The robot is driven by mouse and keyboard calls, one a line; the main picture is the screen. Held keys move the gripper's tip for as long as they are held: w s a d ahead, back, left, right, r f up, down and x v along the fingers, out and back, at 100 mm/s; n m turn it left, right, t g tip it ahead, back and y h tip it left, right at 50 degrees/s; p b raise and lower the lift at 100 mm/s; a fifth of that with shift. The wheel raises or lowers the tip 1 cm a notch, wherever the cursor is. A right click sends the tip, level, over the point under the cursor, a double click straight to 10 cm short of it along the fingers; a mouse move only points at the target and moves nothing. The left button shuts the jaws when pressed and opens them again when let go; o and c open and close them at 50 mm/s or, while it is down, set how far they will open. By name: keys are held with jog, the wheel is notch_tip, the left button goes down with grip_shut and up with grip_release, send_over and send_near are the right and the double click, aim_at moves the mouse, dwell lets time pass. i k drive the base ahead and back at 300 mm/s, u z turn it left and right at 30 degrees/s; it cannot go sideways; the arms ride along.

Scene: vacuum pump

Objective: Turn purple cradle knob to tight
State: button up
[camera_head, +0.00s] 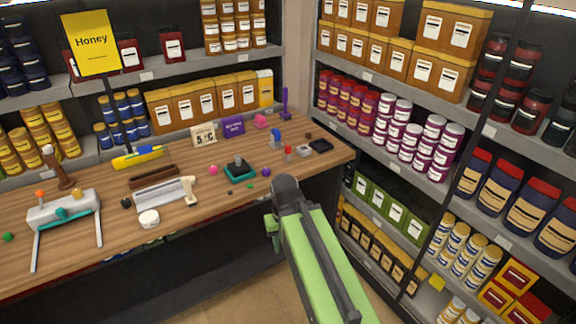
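A small round purple knob (266,171) shows just right of a teal cradle (239,174) on the wooden table. A dark part stands up from the middle of the cradle, and a pink ball (213,170) is to its left. I cannot tell whether the purple knob touches the cradle or how it is turned. My gripper (284,187) is at the end of my green arm, in front of the table's front edge, a little below and right of the purple knob in the picture. Its fingers cannot be made out, and nothing shows held in it.
A white device with teal parts (65,210) stands at the table's left. A silver tool (165,192) and a white round container (148,218) lie left of the cradle. Several small items (320,146) are to its right. Stocked shelves (300,55) stand behind and right.

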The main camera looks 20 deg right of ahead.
aim_at(265, 171)
jog(key=z, duration=0.05)
jog(key=i, duration=1)
